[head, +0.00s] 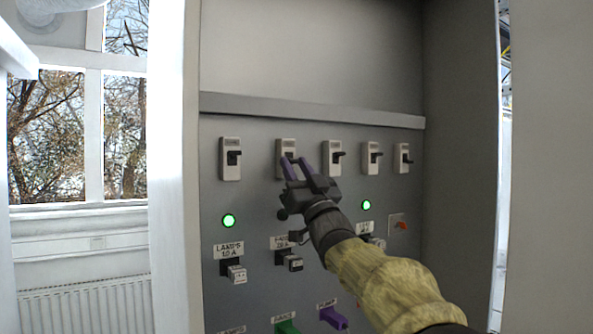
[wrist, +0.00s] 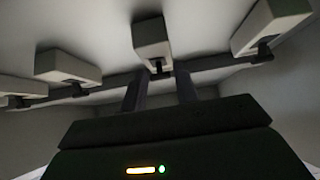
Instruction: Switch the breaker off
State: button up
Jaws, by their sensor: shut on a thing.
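A row of several white breakers with dark levers runs across the grey panel (head: 250,195). My gripper (head: 294,161) is at the second breaker (head: 286,145) from the left, its fingers partly covering that breaker. In the wrist view, the fingers (wrist: 160,82) stand on either side of the short dark lever (wrist: 156,68) under the middle breaker (wrist: 153,38). The jaws are shut on this lever. The lever's exact tilt is hard to see; in the head view the fingers hide it.
Breakers stand close on both sides, one at left (head: 230,158) and one at right (head: 333,158). Below are green lamps (head: 229,221), labelled plugs (head: 237,271) and a red switch (head: 401,225). Cabinet side walls bound the panel; a ledge (head: 310,108) runs above the breakers.

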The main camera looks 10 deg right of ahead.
jog(key=o, duration=1)
jog(key=shift+c, duration=0.2)
jog(key=b+v, duration=0.7)
jog(key=v, duration=1)
jog(key=shift+f, duration=0.2)
jog(key=shift+s+d, duration=0.1)
jog(key=shift+s, duration=0.05)
